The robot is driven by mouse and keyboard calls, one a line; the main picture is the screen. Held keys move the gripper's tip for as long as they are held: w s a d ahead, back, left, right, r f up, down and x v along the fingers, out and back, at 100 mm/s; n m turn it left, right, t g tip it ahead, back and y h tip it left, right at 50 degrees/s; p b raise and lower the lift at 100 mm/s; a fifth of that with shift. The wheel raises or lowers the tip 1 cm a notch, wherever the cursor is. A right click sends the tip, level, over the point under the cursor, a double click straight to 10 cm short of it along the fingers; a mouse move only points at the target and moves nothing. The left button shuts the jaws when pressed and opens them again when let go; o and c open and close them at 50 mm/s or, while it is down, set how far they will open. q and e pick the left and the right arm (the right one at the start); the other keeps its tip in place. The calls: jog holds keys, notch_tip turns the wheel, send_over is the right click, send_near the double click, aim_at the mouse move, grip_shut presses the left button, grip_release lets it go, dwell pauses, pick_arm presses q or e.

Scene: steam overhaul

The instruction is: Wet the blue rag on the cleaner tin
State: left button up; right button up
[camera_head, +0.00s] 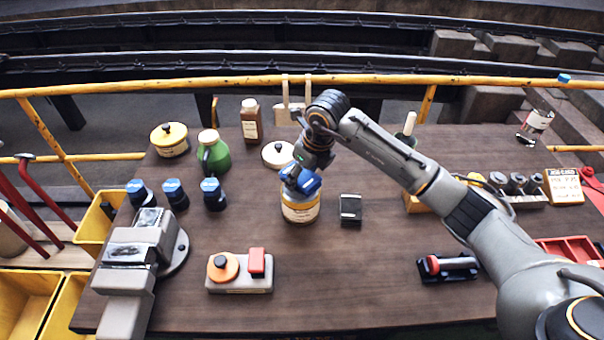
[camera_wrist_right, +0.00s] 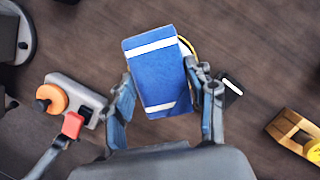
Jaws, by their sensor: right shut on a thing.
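The blue rag (camera_head: 300,181) is in my right gripper (camera_head: 308,172), right over the top of the cleaner tin (camera_head: 300,209), a yellowish tin with a pale label. In the right wrist view the rag (camera_wrist_right: 158,75) is blue with white stripes, between the two fingers of my right gripper (camera_wrist_right: 163,100), which is shut on it. The rag hides most of the tin's top, and only a yellow rim (camera_wrist_right: 186,46) shows past it. I cannot tell whether the rag touches the tin. My left gripper is not in view.
A black block (camera_head: 350,209) stands close right of the tin. A grey base with orange knob and red block (camera_head: 240,286) is in front. Blue-capped jars (camera_head: 175,194), a green jug (camera_head: 213,156) and a vise (camera_head: 140,255) are left. The front middle of the table is clear.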

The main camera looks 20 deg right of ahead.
aim_at(302, 175)
jog(key=shift+f+b, duration=0.8)
jog(key=shift+f, duration=0.2)
dwell(0.5)
jog(key=shift+r, duration=0.1)
dwell(0.5)
jog(key=shift+r+p, duration=1.85)
jog(key=shift+r, duration=1.65)
